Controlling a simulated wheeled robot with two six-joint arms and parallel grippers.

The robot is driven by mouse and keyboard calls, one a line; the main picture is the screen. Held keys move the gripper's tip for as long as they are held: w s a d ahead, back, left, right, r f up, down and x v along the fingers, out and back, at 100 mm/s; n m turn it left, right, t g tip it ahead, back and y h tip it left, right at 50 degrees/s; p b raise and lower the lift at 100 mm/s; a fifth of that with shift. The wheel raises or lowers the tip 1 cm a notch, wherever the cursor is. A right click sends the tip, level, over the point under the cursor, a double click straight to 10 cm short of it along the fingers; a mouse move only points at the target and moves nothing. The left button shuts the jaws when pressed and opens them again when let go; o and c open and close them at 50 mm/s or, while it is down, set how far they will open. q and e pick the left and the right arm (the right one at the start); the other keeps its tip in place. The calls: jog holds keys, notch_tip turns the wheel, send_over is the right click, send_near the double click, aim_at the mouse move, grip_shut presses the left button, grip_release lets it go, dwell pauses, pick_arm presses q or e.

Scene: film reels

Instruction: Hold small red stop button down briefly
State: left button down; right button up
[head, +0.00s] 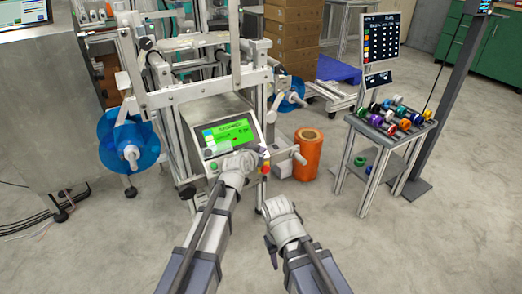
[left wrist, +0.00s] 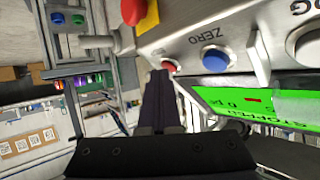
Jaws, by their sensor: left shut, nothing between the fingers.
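The small red button (left wrist: 171,66) sits on the silver control panel (left wrist: 190,30) in the left wrist view, beside the blue ZERO button (left wrist: 215,60). My left gripper (left wrist: 160,76) is shut and empty, its dark fingertips right at the red button's lower edge. I cannot tell whether they touch or press it. In the head view my left gripper (head: 254,157) is in front of the panel's lower right and hides the small red button. The green screen (head: 229,132) reads STOPPED in the wrist view. My right gripper (head: 279,207) hangs lower right, away from the panel; its jaws are unclear.
A large red knob on yellow (left wrist: 133,12) is close to the small button. A pale round button (left wrist: 305,45) is at the right. Blue reels (head: 127,143) flank the machine. An orange roll (head: 307,155) stands behind my right arm, and a spool table (head: 380,135) stands farther right.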

pick_arm(q)
jog(key=shift+s+r, duration=0.1)
jog(key=shift+r, duration=0.05)
dwell(0.7)
jog(key=shift+s+d+r+p, duration=0.3)
jog(key=shift+s+r+p, duration=0.2)
jog(key=shift+p, duration=0.15)
jog(key=s+r+p, duration=0.1)
jog(key=s+d+r+p, duration=0.1)
jog(key=s+r+p, duration=0.1)
jog(key=shift+d+r, duration=0.25)
jog(key=shift+d, duration=0.15)
dwell(0.4)
